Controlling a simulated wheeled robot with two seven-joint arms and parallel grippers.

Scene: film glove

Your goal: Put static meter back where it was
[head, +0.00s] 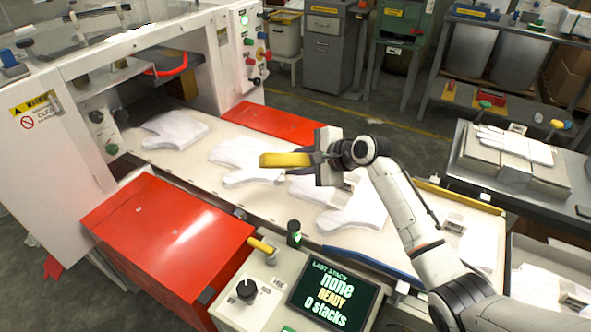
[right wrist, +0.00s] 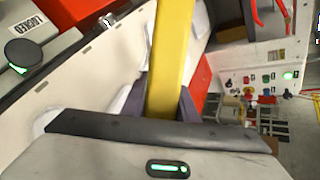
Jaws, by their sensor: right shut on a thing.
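My right gripper (head: 316,158) is raised over the conveyor belt (head: 180,165), near its middle in the head view. It is shut on a long yellow thing, which looks like the static meter (head: 284,160) and points left from the jaws. In the right wrist view the yellow meter (right wrist: 172,60) runs up from between the dark fingers (right wrist: 170,108); its lower end is hidden by the gripper body. White film gloves (head: 245,158) lie on the belt below and beside it. My left gripper is not in view.
A red cover (head: 165,235) and a console screen (head: 334,296) stand at the near side. The white machine housing (head: 225,60) with coloured knobs is at the back left. A side table (head: 480,165) with stacked gloves is at the right. Open floor lies behind the belt.

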